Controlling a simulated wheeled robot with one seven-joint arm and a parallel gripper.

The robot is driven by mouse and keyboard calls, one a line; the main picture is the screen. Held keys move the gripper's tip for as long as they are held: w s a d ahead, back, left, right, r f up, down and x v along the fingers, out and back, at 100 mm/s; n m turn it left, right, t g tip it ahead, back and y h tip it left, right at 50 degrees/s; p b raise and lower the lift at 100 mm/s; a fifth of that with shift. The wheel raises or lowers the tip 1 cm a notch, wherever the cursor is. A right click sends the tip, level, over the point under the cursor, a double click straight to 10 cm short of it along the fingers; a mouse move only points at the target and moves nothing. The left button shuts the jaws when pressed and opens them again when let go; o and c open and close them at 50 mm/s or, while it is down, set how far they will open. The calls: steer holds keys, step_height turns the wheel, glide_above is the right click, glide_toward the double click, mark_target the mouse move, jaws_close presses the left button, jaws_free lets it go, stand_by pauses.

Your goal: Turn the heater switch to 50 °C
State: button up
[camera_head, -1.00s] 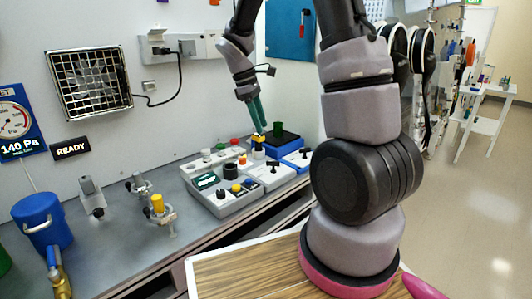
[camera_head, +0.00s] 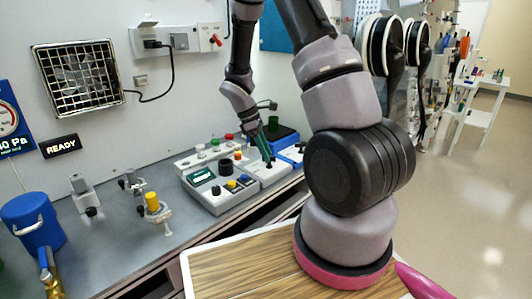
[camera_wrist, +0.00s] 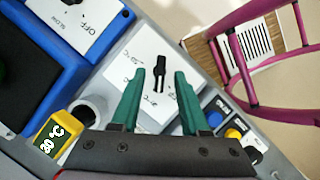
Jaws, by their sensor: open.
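The heater switch (camera_wrist: 159,70) is a black knob with a long pointer on a white panel (camera_wrist: 120,62) in the wrist view. Temperature marks stand around it, too small and turned to read surely. My gripper (camera_wrist: 160,74) has green fingers, open and empty, one on each side of the knob in the picture. Whether they touch it I cannot tell. A yellow-framed display (camera_wrist: 52,134) reads 30 °C. In the head view my gripper (camera_head: 265,149) hangs over the grey heater unit (camera_head: 252,183), partly hiding it.
A blue unit with an OFF/SLOW panel (camera_wrist: 80,22) adjoins the heater. Valves (camera_head: 152,203) and a blue canister (camera_head: 33,221) stand farther left on the bench.

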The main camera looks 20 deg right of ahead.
steer(key=shift+f, duration=0.15)
jaws_close()
steer(key=shift+d, duration=0.1)
steer(key=m+g+y, duration=0.1)
steer(key=m, duration=0.2)
steer(key=shift+w+d+m, duration=0.1)
steer(key=shift+m, duration=0.2)
steer(key=shift+w+d+m+g+y, duration=0.1)
steer(key=shift+m+g+y, duration=0.4)
steer(key=shift+m, duration=1.3)
